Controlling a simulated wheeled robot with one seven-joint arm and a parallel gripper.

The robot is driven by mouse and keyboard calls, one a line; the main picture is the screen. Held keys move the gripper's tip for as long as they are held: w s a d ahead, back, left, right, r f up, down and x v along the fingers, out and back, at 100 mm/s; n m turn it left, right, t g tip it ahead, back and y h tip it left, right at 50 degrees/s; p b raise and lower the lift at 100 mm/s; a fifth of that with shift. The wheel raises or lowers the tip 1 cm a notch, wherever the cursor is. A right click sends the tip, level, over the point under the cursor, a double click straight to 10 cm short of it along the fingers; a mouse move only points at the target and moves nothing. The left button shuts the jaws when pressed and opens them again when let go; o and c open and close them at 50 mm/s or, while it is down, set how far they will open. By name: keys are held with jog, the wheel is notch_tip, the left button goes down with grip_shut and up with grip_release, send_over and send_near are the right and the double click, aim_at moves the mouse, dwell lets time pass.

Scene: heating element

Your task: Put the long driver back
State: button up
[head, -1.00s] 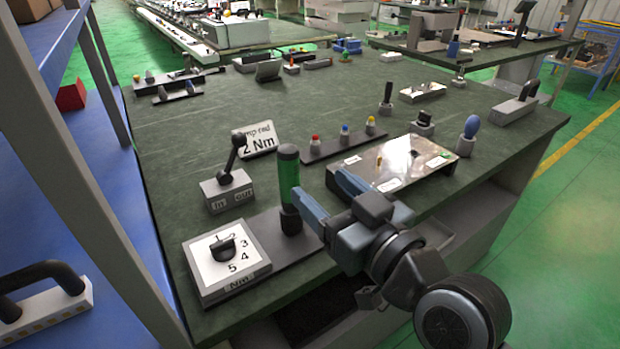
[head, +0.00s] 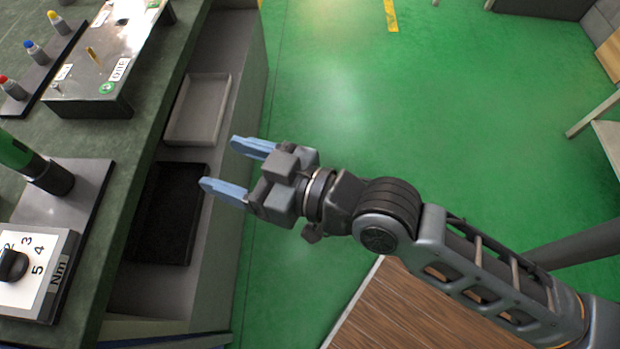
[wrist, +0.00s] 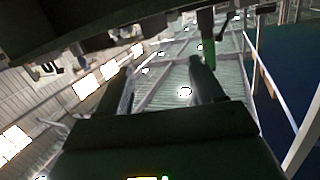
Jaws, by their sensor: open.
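A green-and-black upright cylinder (head: 15,150) stands on a dark base plate at the left edge of the head view, cut off by the frame. It looks like a tool handle; I cannot tell whether it is the long driver. A green and black piece in the wrist view (wrist: 208,52) looks like the same cylinder, beyond the fingers. My gripper (head: 222,165) has its blue fingers apart with nothing between them. It is right of the bench edge, over the open shelf's outer side. No driver is in my gripper.
The dial box (head: 38,285) sits on the bench. A metal fixture (head: 125,50) and a strip with red, blue and yellow-topped pieces (head: 35,58) lie farther back. Below are a grey tray (head: 228,105) and a black tray (head: 170,220).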

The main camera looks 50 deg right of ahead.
jog(key=s+d+m+h, duration=0.1)
jog(key=s+d+h, duration=0.1)
jog(key=s, duration=0.9)
jog(key=s+d+g+h, duration=0.1)
jog(key=s+d, duration=0.4)
jog(key=s, duration=0.7)
jog(key=shift+d+r+m+h, duration=0.25)
jog(key=shift+r+m+h, duration=0.15)
jog(key=shift+r+h, duration=0.1)
jog(key=shift+f, duration=0.1)
